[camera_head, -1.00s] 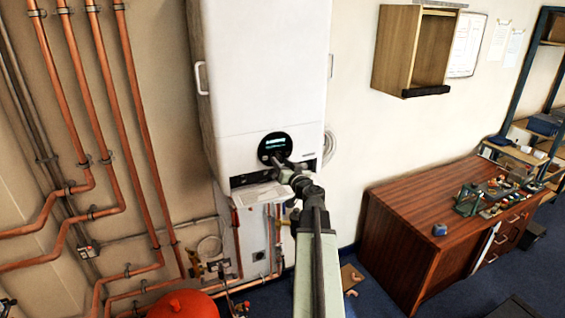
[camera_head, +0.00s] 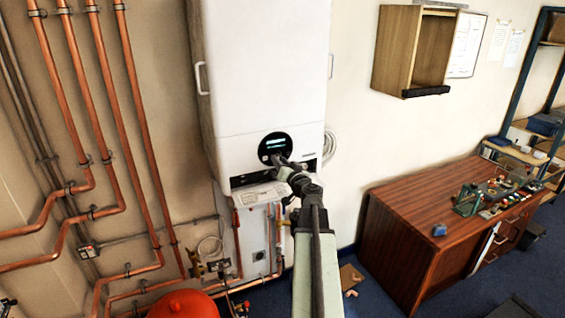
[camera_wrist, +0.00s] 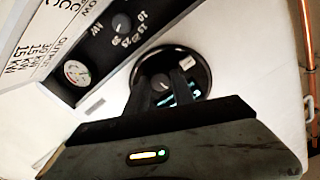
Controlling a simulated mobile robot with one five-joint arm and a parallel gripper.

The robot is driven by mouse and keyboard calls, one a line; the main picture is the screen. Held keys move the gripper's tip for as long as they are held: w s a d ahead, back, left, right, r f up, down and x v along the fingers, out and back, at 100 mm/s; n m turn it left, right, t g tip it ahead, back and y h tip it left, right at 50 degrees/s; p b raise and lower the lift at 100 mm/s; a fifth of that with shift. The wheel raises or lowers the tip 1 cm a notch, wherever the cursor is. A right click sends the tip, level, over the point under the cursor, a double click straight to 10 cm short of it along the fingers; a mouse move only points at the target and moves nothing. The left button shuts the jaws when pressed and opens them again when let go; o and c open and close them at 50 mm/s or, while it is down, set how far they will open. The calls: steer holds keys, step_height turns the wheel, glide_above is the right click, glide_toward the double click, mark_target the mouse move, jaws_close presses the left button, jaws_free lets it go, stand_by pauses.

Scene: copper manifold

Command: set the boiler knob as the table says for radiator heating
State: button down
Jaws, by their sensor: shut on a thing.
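The white boiler (camera_head: 265,65) hangs on the wall, with a black round control panel (camera_head: 268,138) low on its front. My gripper (camera_head: 279,160) reaches the lower part of this panel. In the wrist view, my gripper (camera_wrist: 162,92) has its two dark fingers on either side of a small dark knob (camera_wrist: 160,81) on the round panel and is shut on it. A lit display (camera_wrist: 180,97) is partly hidden by a finger. A second knob (camera_wrist: 121,23), with a kW scale, sits free on the dark strip. A white printed table (camera_wrist: 50,35) is cut off; "15 kW" shows.
A pressure gauge (camera_wrist: 76,72) sits beside the kW knob. Copper pipes (camera_head: 135,110) run down the wall at left, above a red vessel (camera_head: 184,304). A wooden desk (camera_head: 400,205) with small items stands at right. An open wooden cabinet (camera_head: 412,50) hangs above it.

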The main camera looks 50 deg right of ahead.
steer(key=shift+m, duration=8.1)
steer(key=c, duration=1.3)
jaws_free()
steer(key=shift+c, duration=0.2)
steer(key=shift+s+a, duration=0.1)
